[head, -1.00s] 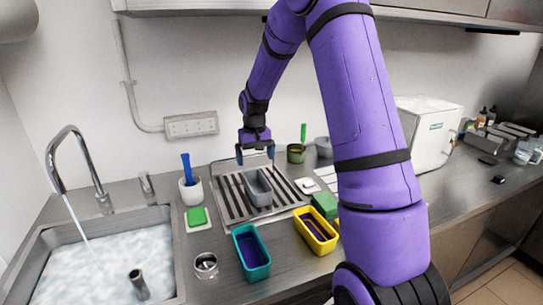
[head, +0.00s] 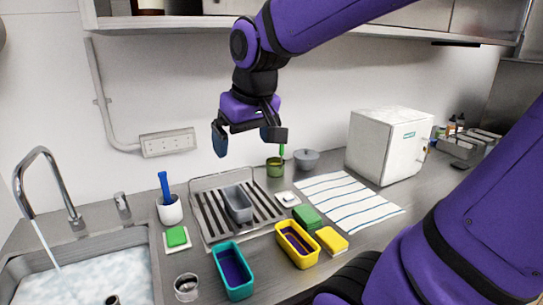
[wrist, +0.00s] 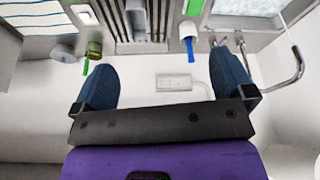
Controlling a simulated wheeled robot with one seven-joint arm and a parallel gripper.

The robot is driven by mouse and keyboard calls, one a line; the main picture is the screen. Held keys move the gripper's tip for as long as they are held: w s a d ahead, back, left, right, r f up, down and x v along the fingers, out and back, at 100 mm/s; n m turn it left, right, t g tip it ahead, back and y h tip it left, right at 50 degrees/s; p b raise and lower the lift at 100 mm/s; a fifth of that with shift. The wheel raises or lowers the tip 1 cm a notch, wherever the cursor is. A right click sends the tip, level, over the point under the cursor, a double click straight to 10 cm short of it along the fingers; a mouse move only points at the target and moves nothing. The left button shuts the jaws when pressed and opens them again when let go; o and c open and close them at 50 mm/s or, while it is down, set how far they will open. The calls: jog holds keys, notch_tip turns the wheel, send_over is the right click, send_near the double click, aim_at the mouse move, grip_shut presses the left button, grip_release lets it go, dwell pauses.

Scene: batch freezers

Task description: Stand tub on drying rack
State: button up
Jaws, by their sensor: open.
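A grey tub (head: 239,205) stands on the slatted drying rack (head: 213,232), near its middle. The tub also shows in the wrist view (wrist: 138,16) at the top, on the rack's dark slats (wrist: 124,26). My gripper (head: 246,140) is open and empty, well above and behind the rack, in front of the wall. In the wrist view its two blue fingers (wrist: 165,88) are wide apart with nothing between them. A teal tub (head: 242,291) and a yellow tub (head: 308,259), both purple inside, stand on the counter in front of the rack.
The sink (head: 140,236) with a running tap is at the left. A white cup with a blue-handled tool (head: 170,212) and a green sponge (head: 177,236) stand beside the rack. A striped cloth (head: 345,203) and a white machine (head: 388,146) are at the right.

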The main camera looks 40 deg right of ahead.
jog(key=s+a+t, duration=0.1)
jog(key=s+a, duration=0.1)
jog(key=s, duration=0.7)
jog(key=shift+s+n, duration=0.35)
jog(key=shift+n, duration=0.05)
dwell(0.6)
